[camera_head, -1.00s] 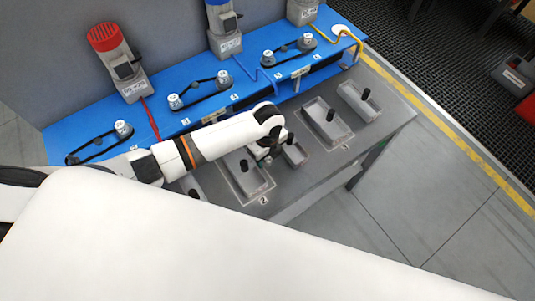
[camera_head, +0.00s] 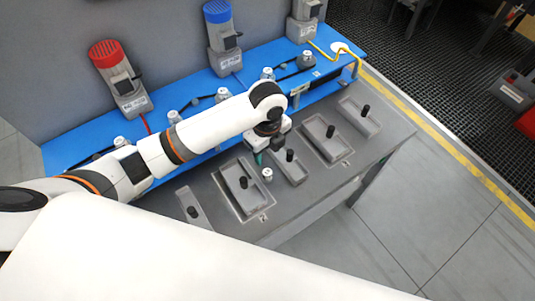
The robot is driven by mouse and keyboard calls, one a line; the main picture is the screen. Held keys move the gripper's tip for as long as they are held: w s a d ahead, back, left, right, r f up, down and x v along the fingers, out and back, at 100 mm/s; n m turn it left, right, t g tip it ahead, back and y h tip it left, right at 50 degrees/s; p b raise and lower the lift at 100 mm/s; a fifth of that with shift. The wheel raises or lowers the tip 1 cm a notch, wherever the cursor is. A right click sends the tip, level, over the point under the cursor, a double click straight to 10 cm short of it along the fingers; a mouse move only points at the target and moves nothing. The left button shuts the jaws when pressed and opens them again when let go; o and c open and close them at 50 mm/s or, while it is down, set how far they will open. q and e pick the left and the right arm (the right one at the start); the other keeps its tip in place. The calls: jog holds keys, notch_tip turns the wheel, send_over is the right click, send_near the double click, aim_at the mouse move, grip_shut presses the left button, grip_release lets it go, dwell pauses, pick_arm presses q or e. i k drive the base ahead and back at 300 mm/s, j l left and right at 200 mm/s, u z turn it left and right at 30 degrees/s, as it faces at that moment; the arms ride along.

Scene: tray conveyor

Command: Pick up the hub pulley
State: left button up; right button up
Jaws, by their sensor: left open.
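A small silver hub pulley (camera_head: 267,174) stands on the grey table (camera_head: 300,205), between a larger framed tray (camera_head: 246,202) and a small tray (camera_head: 294,173). My left gripper (camera_head: 268,156) is above the table, just behind and above this pulley. It is open, with a teal fingertip showing, and appears apart from the pulley. Similar silver pulleys sit on the blue bench, such as one by the belt at the left (camera_head: 120,143) and one at the right (camera_head: 306,57). My right gripper is not in view.
Several grey trays with black upright handles stand on the table, including one at the right (camera_head: 358,124) and one at the left (camera_head: 186,205).

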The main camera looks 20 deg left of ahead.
aim_at(119, 142)
jog(key=k+l, duration=0.2)
jog(key=k, duration=0.3)
jog(key=k+l, duration=0.25)
jog(key=k, duration=0.2)
